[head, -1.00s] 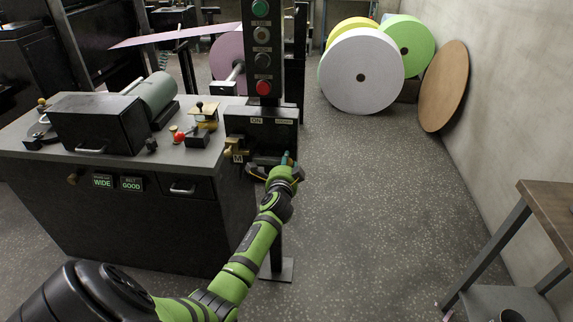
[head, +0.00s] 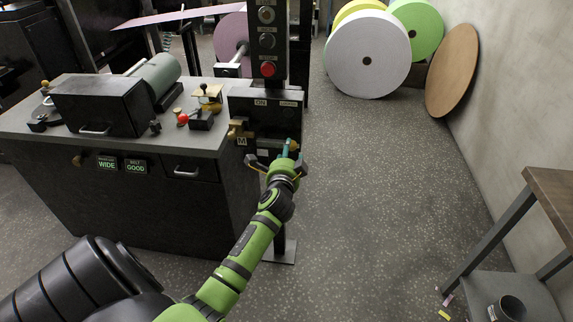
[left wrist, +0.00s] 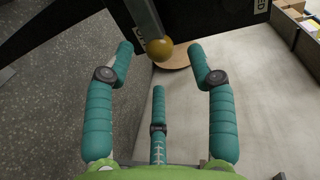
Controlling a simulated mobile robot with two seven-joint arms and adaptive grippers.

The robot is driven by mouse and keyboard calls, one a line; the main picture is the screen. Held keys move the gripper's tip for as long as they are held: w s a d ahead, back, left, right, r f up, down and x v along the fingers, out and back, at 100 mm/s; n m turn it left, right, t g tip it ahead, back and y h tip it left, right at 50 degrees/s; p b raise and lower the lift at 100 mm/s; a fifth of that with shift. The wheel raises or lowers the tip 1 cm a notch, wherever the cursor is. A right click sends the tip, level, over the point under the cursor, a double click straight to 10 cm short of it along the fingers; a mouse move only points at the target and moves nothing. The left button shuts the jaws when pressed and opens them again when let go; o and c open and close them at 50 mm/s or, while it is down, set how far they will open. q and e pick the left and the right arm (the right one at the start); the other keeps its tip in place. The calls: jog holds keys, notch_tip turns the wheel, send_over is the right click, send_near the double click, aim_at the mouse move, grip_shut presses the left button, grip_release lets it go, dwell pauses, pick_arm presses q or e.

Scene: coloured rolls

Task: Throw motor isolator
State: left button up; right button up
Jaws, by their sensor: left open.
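The motor isolator (head: 265,120) is a black box with an ON label, mounted on the dark post beside the workbench. Brass-coloured fittings and an M label show at its left side. My left gripper (head: 280,158) is at the lower front of this box, overlapping it in the head view. In the left wrist view, its teal fingers are spread apart. A brass ball knob (left wrist: 159,50) on a flat metal lever (left wrist: 145,18) lies at the fingertips, between the two outer ones. I see no grip on it. My right gripper is not in view.
The workbench (head: 215,140) stands left of the post. A red button (head: 268,69) is above the isolator. Large coloured rolls, including a white one (head: 367,60), and a brown disc (head: 452,70) stand at the back. A table (head: 553,190) is at the right. The floor between is mostly open.

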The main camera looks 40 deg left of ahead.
pick_arm(q)
jog(key=v, duration=0.6)
jog(key=shift+r, duration=0.1)
dwell(0.3)
